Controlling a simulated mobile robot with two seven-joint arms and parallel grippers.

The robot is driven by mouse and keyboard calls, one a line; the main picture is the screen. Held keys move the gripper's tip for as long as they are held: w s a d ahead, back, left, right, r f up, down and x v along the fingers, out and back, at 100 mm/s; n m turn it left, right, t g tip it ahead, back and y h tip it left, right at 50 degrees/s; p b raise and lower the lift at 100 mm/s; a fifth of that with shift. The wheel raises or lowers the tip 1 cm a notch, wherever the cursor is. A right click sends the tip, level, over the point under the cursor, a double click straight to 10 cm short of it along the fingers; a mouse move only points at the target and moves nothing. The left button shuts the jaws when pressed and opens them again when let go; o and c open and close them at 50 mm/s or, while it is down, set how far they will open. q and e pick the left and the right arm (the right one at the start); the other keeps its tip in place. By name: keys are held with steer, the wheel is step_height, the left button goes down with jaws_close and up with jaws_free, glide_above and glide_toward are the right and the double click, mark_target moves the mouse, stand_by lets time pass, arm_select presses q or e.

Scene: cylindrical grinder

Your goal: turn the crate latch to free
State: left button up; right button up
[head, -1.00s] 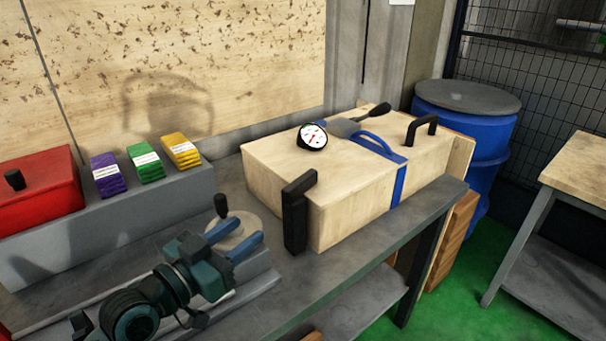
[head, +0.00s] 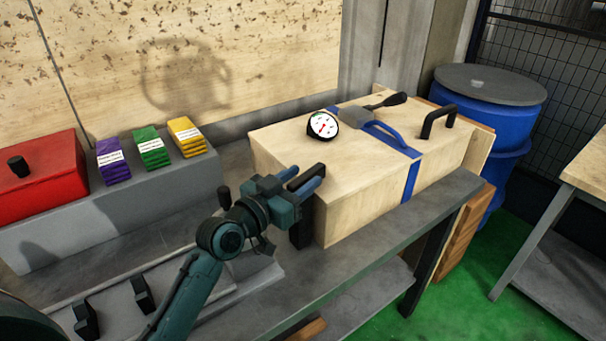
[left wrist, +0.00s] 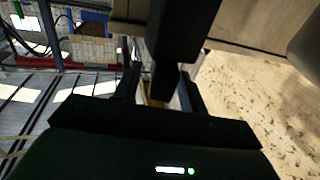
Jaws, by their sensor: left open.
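The wooden crate (head: 345,220) stands on the grey bench, with a blue strap (head: 409,184) around it. A black latch (head: 301,236) sits at its near left corner; its upper bar shows between my left gripper's fingers. My left gripper (head: 310,179) is open at the latch, one finger on each side of the bar. In the left wrist view the dark latch bar (left wrist: 180,50) runs down between the open fingers (left wrist: 161,88); whether they touch it I cannot tell. The gripper hides part of the latch. My right gripper is not in view.
A round gauge (head: 323,125), a scoop (head: 356,118) and a black handle (head: 439,121) are on the crate top. A red box (head: 40,175) and purple, green and yellow packs (head: 152,147) stand left. A blue drum (head: 487,108) stands behind right.

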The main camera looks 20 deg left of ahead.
arm_select(q)
steer(key=shift+w+d, duration=0.3)
steer(key=shift+w, duration=0.25)
jaws_close()
